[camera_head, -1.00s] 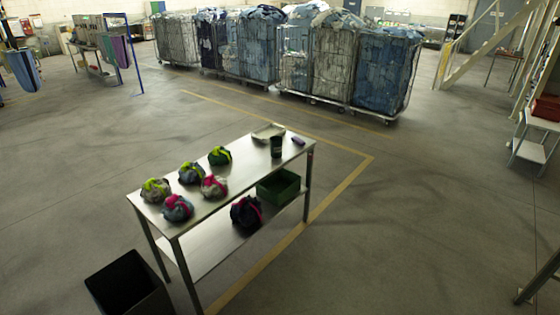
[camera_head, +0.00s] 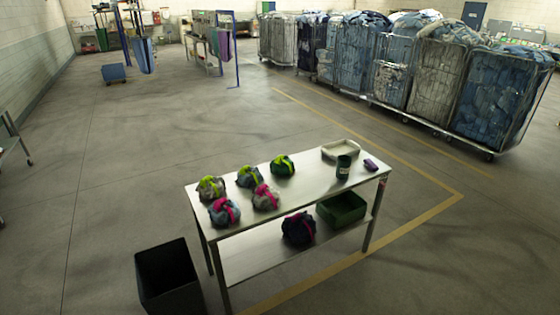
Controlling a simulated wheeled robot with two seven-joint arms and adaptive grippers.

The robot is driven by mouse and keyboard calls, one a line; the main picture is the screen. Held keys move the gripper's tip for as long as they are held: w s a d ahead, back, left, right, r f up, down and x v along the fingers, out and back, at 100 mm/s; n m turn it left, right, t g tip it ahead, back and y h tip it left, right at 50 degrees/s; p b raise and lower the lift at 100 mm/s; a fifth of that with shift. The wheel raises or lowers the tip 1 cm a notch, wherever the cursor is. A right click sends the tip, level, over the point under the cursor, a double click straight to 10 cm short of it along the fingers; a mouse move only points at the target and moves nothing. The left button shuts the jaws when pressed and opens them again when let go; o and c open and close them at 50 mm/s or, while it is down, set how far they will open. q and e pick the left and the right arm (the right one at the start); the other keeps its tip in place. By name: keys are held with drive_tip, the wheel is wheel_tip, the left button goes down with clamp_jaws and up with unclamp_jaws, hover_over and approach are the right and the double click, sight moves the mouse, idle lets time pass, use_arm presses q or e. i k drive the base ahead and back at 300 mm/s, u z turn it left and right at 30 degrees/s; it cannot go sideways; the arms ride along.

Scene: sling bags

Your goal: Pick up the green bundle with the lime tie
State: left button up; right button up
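The green bundle with the lime tie (camera_head: 283,166) sits on the steel table (camera_head: 305,187), at the back of the group of bundles and left of the tray. Two other lime-tied bundles are near it: a grey-blue one (camera_head: 248,178) and a grey one (camera_head: 210,189). Two pink-tied bundles, a grey one (camera_head: 265,198) and a blue-grey one (camera_head: 224,212), sit along the front. A dark navy bundle with a pink tie (camera_head: 298,229) is on the lower shelf. Neither of my grippers shows in the head view.
A white tray (camera_head: 341,151), a dark green cup (camera_head: 343,168) and a purple item (camera_head: 371,165) stand on the table's right end. A green crate (camera_head: 342,209) is on the lower shelf. A black bin (camera_head: 168,278) stands left of the table.

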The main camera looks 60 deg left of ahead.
sight(282, 166)
drive_tip(key=u, duration=0.35)
drive_tip(key=i, duration=1.7)
drive_tip(key=u, duration=1.5)
drive_tip(key=i, duration=0.95)
drive_tip(key=u, duration=1.05)
